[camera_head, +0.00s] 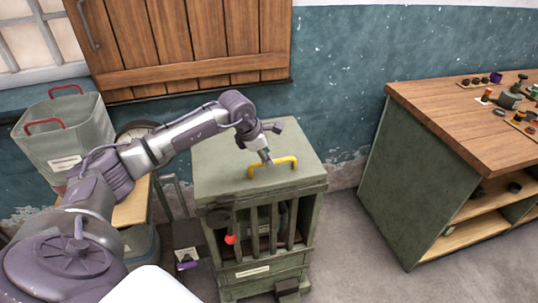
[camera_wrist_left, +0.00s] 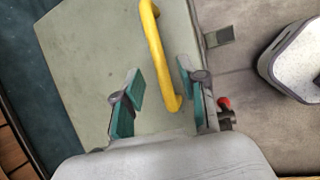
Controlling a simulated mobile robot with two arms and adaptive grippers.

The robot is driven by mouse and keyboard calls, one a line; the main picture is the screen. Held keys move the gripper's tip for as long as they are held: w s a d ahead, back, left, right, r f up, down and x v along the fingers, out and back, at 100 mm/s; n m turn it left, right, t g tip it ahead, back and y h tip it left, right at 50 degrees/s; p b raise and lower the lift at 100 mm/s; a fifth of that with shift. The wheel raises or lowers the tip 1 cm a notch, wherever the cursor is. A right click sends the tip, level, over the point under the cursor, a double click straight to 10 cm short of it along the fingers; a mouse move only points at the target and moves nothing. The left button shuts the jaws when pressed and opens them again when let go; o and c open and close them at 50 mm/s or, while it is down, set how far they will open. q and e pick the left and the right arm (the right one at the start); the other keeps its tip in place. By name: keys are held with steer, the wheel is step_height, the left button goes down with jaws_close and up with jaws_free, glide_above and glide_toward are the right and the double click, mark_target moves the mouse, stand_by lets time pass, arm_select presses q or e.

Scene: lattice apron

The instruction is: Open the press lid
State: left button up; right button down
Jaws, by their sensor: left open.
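The press is a grey-green cabinet with barred front slats (camera_head: 262,235). Its flat lid (camera_head: 225,155) lies closed on top and carries a yellow bar handle (camera_head: 287,162). In the left wrist view the lid (camera_wrist_left: 85,60) fills the left and middle, and the yellow handle (camera_wrist_left: 157,50) runs down between the two open teal-padded fingers (camera_wrist_left: 160,90). The fingers stand apart from the handle on both sides. My right gripper is not in view.
A wooden-topped workbench (camera_head: 460,115) with small parts stands at the right. A grey bin with red handles (camera_head: 65,130) is at the left, behind my arm. A wooden shutter (camera_head: 185,45) is on the wall behind. Bare floor (camera_head: 355,250) lies between press and workbench.

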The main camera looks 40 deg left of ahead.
arm_select(q)
steer(key=shift+x, duration=1.35)
jaws_close()
steer(key=shift+r, duration=0.1)
